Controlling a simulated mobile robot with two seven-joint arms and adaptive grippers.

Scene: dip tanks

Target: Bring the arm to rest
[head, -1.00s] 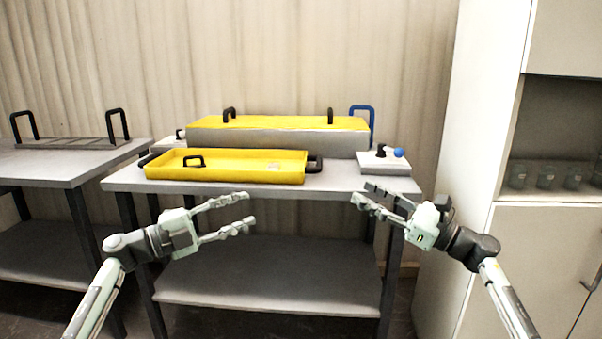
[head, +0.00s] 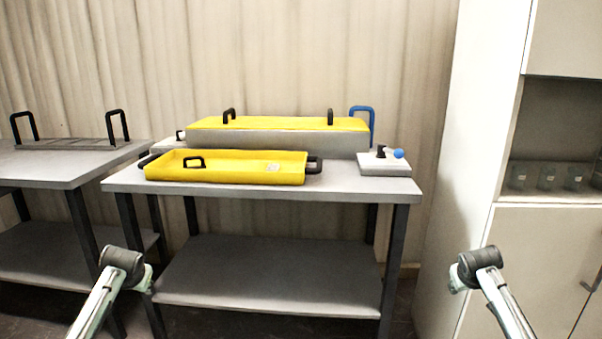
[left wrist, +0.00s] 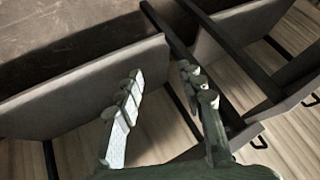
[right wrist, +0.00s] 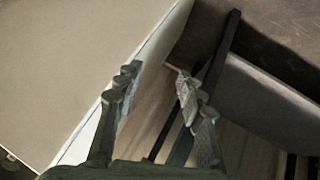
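My left gripper shows in the left wrist view (left wrist: 165,95) with its two fingers apart and nothing between them. My right gripper shows in the right wrist view (right wrist: 155,88), also with fingers apart and empty. In the head view both grippers are hidden; only my forearm links show at the lower left and lower right, in front of the middle table (head: 390,188) and clear of its top.
A yellow tray (head: 225,174) with black handles lies on the table before a grey tank with a yellow top (head: 280,123). A small box with a blue knob (head: 385,168) sits right. A side table (head: 60,165) stands left, a white cabinet (head: 470,130) right.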

